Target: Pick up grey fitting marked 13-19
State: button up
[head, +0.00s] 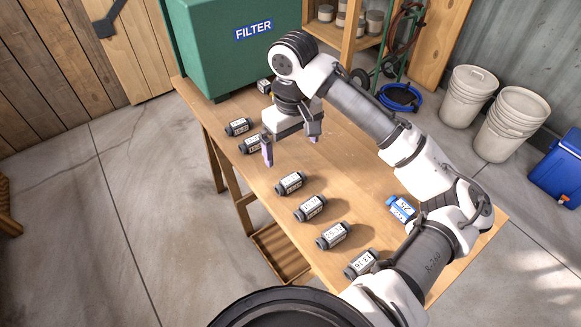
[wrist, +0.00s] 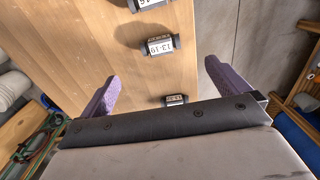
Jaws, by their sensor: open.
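The grey fitting marked 13-19 (wrist: 160,47) lies on the wooden table in the wrist view, its white label facing up. It is dark grey with thicker ends. My gripper (wrist: 157,82) is open and empty, its purple fingers wide apart; the fitting lies beyond the fingertips, between their lines. In the head view my gripper (head: 290,148) hangs above the table near its left edge. A row of similar grey fittings runs along that edge there; their labels are too small for me to tell which is 13-19.
Another grey fitting (wrist: 175,100) lies close to my palm, partly hidden, and one more (wrist: 148,4) is cut by the top edge. A blue fitting (head: 401,209) lies on the table's right side. A green filter box (head: 215,60) stands at the back of the table (head: 345,190).

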send_over(292, 181)
notch_tip(292, 181, down, 8)
jog(key=shift+s+f, duration=0.1)
jog(key=shift+f+p, duration=0.85)
jog(key=shift+f, duration=1.85)
jog(key=c, duration=1)
